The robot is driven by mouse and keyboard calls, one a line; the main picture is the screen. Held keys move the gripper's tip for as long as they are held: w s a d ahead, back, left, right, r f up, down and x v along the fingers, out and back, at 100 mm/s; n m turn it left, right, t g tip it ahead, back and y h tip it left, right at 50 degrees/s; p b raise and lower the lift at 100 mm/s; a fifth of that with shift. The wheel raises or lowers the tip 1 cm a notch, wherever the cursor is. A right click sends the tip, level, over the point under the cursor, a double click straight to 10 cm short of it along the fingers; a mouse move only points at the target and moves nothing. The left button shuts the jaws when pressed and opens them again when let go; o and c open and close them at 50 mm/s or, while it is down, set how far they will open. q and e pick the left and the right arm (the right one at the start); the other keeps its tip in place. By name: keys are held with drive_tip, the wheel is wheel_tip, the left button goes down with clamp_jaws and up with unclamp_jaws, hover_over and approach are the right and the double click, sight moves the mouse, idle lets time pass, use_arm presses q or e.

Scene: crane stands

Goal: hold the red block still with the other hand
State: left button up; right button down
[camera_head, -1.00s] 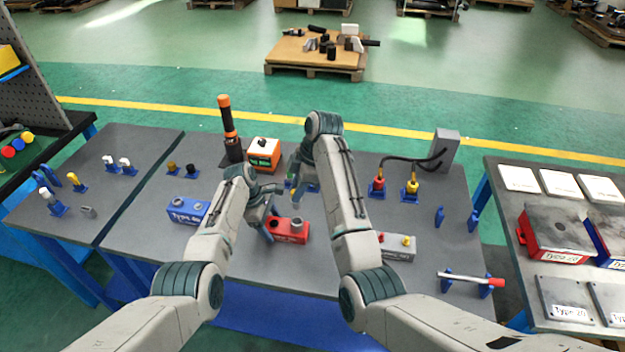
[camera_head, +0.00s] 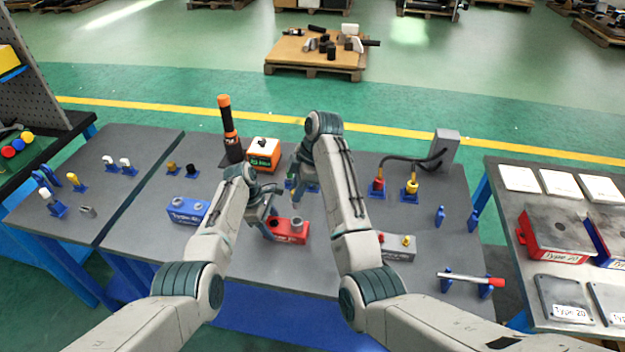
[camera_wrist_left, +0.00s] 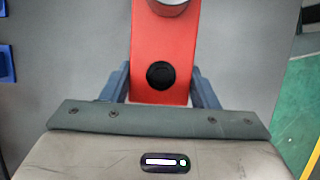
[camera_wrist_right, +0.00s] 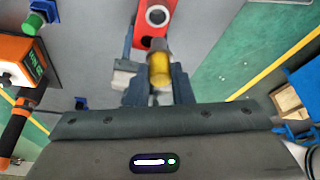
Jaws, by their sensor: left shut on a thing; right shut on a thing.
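The red block (camera_head: 289,232) lies on the grey table near its front middle, with a round grey fitting on its top. My left gripper (camera_wrist_left: 162,88) is shut on the near end of the red block (camera_wrist_left: 165,45), one finger on each side; a dark round port shows between the fingers. My right gripper (camera_wrist_right: 158,88) is shut on a yellow cylinder with a grey end (camera_wrist_right: 159,68). In the right wrist view this cylinder is close to the red block (camera_wrist_right: 155,18); I cannot tell whether they touch. In the head view my right arm partly hides that gripper.
A blue block (camera_head: 187,211) lies to the left and a grey block (camera_head: 398,246) to the right, partly behind my right arm. An orange-and-white device (camera_head: 263,154) and an orange-handled tool (camera_head: 228,125) stand behind. Two plugs with dark cables (camera_head: 410,188) stand at the right.

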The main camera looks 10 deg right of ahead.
drive_tip(key=shift+f, duration=0.1)
drive_tip(key=shift+f, duration=2.25)
drive_tip(key=shift+f, duration=2.1)
drive_tip(key=c, duration=1.2)
unclamp_jaws()
drive_tip(key=shift+r, duration=0.1)
drive_tip(key=shift+v, duration=2.5)
